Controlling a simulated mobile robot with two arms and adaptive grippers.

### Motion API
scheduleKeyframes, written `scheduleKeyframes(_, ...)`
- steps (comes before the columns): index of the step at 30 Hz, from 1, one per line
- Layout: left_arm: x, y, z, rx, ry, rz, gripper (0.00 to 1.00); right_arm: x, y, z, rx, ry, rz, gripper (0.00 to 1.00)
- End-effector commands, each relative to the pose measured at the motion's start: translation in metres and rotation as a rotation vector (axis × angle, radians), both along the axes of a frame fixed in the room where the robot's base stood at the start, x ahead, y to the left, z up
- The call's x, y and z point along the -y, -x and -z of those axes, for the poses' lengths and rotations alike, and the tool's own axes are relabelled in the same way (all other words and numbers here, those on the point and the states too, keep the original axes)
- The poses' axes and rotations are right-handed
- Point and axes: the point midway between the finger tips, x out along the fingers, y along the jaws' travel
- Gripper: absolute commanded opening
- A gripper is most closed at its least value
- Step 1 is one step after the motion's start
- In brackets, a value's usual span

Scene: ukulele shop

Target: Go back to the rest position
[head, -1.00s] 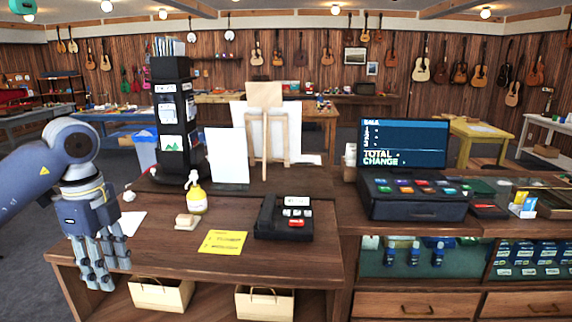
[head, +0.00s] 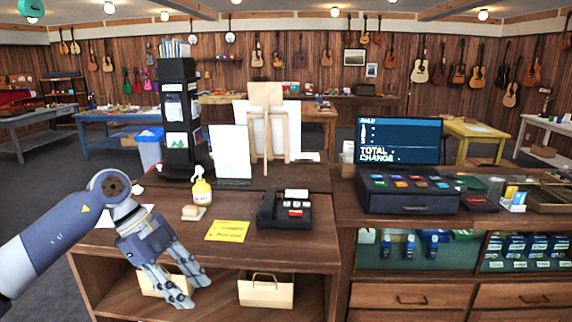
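My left gripper (head: 180,287) is in the lower left of the head view, in front of the wooden counter (head: 262,246). Its fingers point down and to the right, spread apart, with nothing seen between them. It partly covers a paper bag (head: 152,284) on the shelf under the counter top. I cannot tell whether the fingers touch the bag. My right gripper is not in view.
A cash register (head: 405,190) stands at right. Another paper bag (head: 266,290) sits on the shelf. Floor shows at left.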

Motion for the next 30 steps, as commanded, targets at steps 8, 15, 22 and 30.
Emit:
scheduleKeyframes(8,0.103,-0.038,0.06,0.08,0.631,-0.038,0.36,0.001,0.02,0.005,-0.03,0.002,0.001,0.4)
scheduleKeyframes(15,0.101,-0.093,0.167,0.234,0.978,-0.525,0.36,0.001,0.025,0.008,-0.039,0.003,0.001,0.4)
scheduleKeyframes(22,0.041,-0.078,0.329,0.284,0.871,-1.043,0.36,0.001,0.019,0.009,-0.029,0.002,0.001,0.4)
scheduleKeyframes(30,-0.015,0.027,0.499,0.2,0.539,-1.424,0.36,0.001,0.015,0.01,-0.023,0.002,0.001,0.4)
